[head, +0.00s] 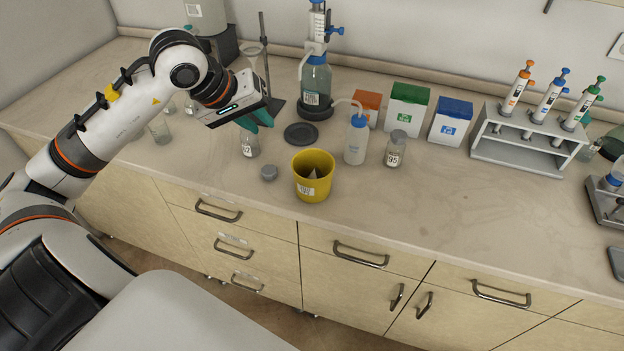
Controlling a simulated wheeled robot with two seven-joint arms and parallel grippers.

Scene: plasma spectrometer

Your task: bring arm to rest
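My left arm reaches in from the left over the bench. My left gripper (256,121), with teal fingers, is above a small clear labelled bottle (249,146). The gripper body hides much of the fingers, so I cannot tell whether they are open or shut, or whether they touch the bottle's top. My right gripper is not in view.
A pipette rack (528,150) stands right.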

